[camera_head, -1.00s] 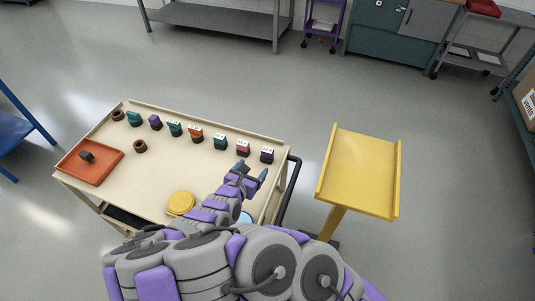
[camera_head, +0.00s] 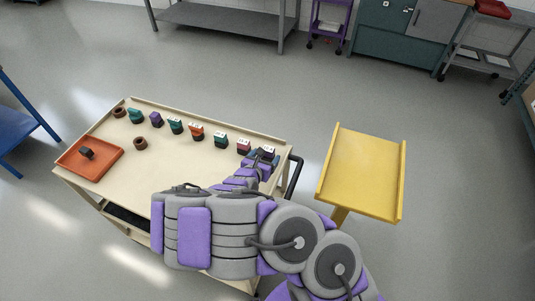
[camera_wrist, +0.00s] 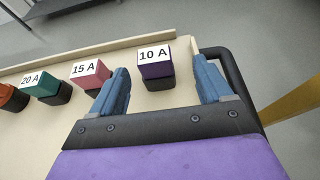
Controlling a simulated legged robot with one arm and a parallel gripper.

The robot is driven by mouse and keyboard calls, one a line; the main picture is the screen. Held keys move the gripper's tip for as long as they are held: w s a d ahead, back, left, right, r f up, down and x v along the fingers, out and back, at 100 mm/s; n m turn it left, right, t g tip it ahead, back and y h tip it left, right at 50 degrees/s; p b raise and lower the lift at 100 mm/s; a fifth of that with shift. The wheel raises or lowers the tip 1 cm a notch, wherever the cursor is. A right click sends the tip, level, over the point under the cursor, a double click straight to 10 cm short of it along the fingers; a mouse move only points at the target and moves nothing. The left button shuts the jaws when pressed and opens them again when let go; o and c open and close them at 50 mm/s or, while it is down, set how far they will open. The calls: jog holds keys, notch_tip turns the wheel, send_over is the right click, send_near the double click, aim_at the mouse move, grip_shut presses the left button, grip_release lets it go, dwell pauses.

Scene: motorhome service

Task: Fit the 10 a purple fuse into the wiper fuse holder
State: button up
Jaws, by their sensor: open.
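The purple fuse (camera_wrist: 156,68) has a dark base and a white "10 A" label. It stands upright on the cart top in the wrist view, between my open fingers and apart from both. In the head view this fuse (camera_head: 267,151) is at the right end of the row, partly hidden by my gripper (camera_head: 264,158). In the wrist view my gripper (camera_wrist: 160,78) is open and empty around it. A small dark block (camera_head: 87,153) sits in an orange tray (camera_head: 108,169) at the cart's left end. I cannot tell whether it is the wiper fuse holder.
Next to the 10 A fuse stand a pink 15 A block (camera_wrist: 90,75) and a green 20 A block (camera_wrist: 41,83). Other coloured blocks and brown rings (camera_head: 140,143) are farther left on the cream cart (camera_head: 180,158). A yellow stand (camera_head: 360,172) is to the right.

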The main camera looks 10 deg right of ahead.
aim_at(270, 147)
jog(key=shift+x, duration=1.15)
jog(key=shift+w+f+b, duration=0.2)
jog(key=shift+w+b, duration=0.1)
jog(key=shift+b, duration=0.05)
jog(key=b+x, duration=0.1)
jog(key=x, duration=0.3)
jog(key=shift+w+a+r, duration=0.1)
jog(key=shift+w+a, duration=0.05)
jog(key=shift+w, duration=0.1)
jog(key=shift+w+d, duration=0.25)
jog(key=shift+d, duration=0.15)
jog(key=shift+a, duration=0.1)
